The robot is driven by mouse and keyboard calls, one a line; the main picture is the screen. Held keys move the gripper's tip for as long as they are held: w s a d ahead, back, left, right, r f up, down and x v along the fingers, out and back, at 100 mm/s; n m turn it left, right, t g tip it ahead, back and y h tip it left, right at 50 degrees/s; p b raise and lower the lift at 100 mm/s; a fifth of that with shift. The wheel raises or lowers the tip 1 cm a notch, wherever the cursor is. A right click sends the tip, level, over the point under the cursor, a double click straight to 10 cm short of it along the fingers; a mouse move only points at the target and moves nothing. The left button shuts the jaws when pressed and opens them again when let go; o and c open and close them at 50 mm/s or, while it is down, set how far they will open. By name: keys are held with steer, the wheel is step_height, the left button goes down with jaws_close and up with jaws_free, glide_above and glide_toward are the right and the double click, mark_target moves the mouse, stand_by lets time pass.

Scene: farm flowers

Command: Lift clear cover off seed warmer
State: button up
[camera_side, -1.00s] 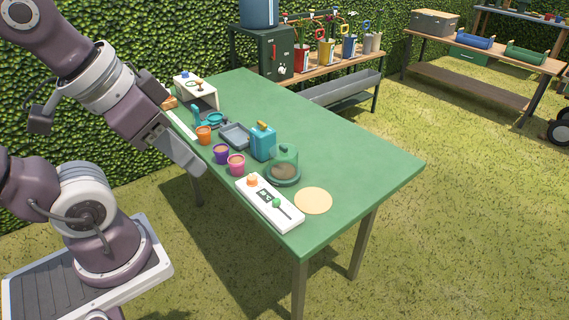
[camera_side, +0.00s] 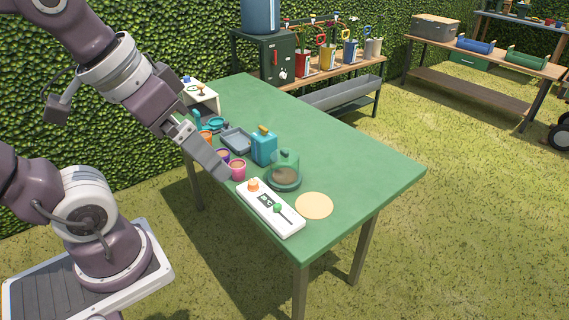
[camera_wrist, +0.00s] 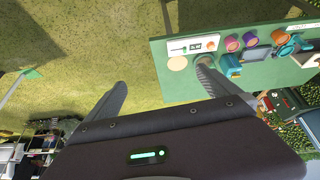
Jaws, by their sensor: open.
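The clear cover (camera_side: 286,162) is a greenish see-through dome in the side view. It sits over a round dark green base (camera_side: 284,185), with brown material visible inside. My gripper (camera_side: 222,168) is left of the cover in the side view, apart from it, pointing down and to the right over the pots. In the wrist view my gripper (camera_wrist: 163,88) is open and empty between its two fingers. The right finger overlaps the place of the cover there and hides most of it.
A white panel (camera_side: 270,209) with an orange knob and green-headed lever lies in front of the cover. A tan disc (camera_side: 314,205) lies to its right. A blue can (camera_side: 263,147), grey tray (camera_side: 236,141) and pink pot (camera_side: 238,170) stand left. The table's right side is clear.

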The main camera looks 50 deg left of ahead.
steer(key=w+a+r+n+g, duration=0.15)
steer(key=w+n, duration=0.25)
steer(key=w, duration=0.6)
steer(key=n+g, duration=0.3)
steer(key=n, duration=0.5)
glide_above(286, 153)
steer(key=s+d, duration=0.3)
steer(key=d, duration=0.1)
step_height(286, 153, down, 15)
steer(key=w+a+f, duration=0.1)
steer(key=f, duration=0.2)
steer(key=w+a+f+n, duration=0.1)
steer(key=f, duration=0.2)
steer(key=a+f+n, duration=0.1)
steer(key=a+f, duration=0.1)
steer(key=f, duration=0.1)
steer(key=shift+w+f+g, duration=0.1)
steer(key=shift+w+g, duration=0.15)
steer(key=shift+w, duration=0.15)
steer(key=shift+n, duration=0.5)
steer(key=f, duration=0.6)
steer(key=a+f, duration=0.1)
steer(key=f, duration=0.3)
steer(key=shift+w, duration=0.3)
steer(key=shift+f, duration=0.1)
steer(key=shift+c, duration=0.4)
